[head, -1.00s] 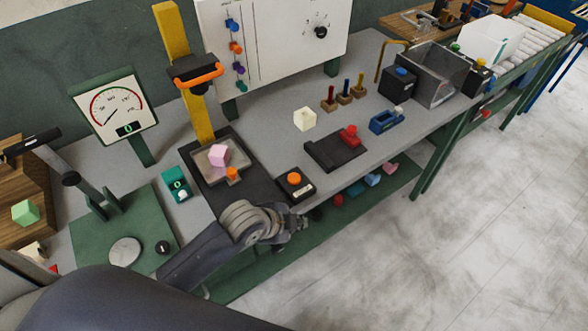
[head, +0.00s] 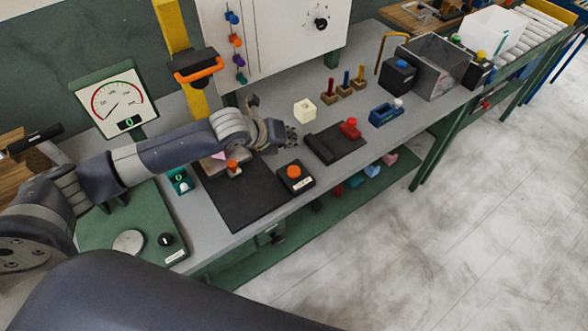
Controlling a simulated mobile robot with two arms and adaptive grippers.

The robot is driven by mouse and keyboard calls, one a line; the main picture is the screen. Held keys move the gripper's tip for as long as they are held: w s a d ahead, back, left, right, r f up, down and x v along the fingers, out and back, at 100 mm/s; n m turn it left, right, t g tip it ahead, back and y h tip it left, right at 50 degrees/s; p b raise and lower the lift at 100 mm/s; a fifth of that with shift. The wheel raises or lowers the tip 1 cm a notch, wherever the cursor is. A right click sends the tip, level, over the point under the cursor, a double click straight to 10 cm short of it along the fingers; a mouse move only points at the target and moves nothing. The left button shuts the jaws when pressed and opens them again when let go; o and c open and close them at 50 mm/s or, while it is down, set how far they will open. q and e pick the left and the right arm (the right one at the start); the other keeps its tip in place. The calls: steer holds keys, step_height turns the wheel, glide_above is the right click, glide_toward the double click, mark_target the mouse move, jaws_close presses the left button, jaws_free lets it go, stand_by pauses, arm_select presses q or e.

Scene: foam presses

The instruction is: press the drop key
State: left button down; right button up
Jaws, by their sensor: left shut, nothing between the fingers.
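Several push keys are in the head view, and their labels are too small to read, so I cannot tell for sure which is the drop key. One is a black box with an orange button (head: 294,171) at the table's front edge. Another is a black box with a blue top (head: 398,66) beside a clear bin. My left gripper (head: 287,136) is shut and empty, above the table behind the orange button and apart from it. My left arm covers much of the press tray; a pink cube (head: 218,156) there is partly hidden. My right gripper is out of view.
A dark pad with a red knob (head: 350,127), a cream cube (head: 304,110) and a blue block (head: 385,115) stand to the right. The yellow press column with an orange handle (head: 198,70) rises behind my arm. A dial gauge (head: 112,103) stands at left.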

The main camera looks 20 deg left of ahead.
arm_select(q)
steer(key=b, duration=0.7)
glide_above(291, 168)
step_height(291, 168, down, 7)
steer(key=shift+s+d+r, duration=0.1)
steer(key=shift+r, duration=0.1)
step_height(291, 168, down, 2)
steer(key=shift+b, duration=0.5)
steer(key=shift+f, duration=0.15)
stand_by(0.4)
steer(key=shift+f, duration=0.4)
